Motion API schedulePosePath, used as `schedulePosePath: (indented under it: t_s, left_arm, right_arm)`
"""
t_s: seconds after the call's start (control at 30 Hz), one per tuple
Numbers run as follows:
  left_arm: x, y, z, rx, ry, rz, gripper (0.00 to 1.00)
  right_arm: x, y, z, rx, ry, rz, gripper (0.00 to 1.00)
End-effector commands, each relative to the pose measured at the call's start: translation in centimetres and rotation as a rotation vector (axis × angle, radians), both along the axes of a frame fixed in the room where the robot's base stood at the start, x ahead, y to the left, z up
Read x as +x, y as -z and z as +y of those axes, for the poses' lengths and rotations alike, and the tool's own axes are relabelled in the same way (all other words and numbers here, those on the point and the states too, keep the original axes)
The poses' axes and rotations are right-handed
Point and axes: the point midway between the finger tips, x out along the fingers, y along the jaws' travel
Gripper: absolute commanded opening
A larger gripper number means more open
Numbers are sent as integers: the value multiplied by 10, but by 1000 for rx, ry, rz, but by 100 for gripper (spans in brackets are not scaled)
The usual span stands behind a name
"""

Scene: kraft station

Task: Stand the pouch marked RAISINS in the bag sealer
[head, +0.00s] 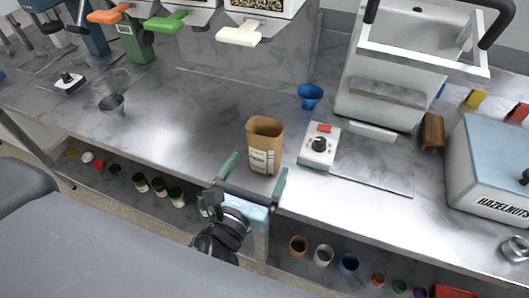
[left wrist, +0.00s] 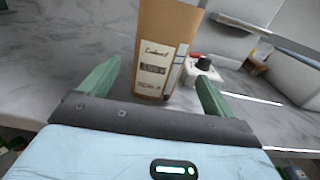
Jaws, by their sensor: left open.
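A brown kraft pouch (head: 265,146) stands upright and open-topped on the marble counter, with a pale label on its front. In the left wrist view the pouch (left wrist: 167,40) fills the upper middle; I cannot read its label surely. My left gripper (head: 256,173) is open, with its green fingers spread at the near side of the pouch, one toward each side. No grip on the pouch shows. A white machine with a raised frame and dark handles (head: 385,100) stands at the back right; I cannot tell whether it is the bag sealer. My right gripper is not seen.
A white box with a black knob (head: 319,147) stands close right of the pouch, beside a flat plate (head: 373,166). A blue funnel (head: 310,95) is behind. A hazelnuts box (head: 492,170) is at right. Small cups sit on a lower shelf.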

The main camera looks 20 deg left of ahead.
Motion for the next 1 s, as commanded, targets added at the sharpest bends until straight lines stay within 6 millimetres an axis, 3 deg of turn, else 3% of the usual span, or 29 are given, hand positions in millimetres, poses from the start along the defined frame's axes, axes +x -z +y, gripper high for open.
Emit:
schedulePosePath:
  t_s: [0.23, 0.6, 0.87, 1.0]
  left_arm:
    - [10, -1, 0, 1, -1, -1, 89]
    - [54, -2, 0, -1, 0, 0, 89]
    - [55, -1, 0, -1, 1, 1, 89]
    - [55, -1, 0, 0, 0, 1, 72]
  right_arm:
    - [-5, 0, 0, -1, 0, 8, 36]
    - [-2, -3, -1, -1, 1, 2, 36]
    - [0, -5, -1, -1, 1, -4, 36]
    - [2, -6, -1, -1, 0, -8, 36]
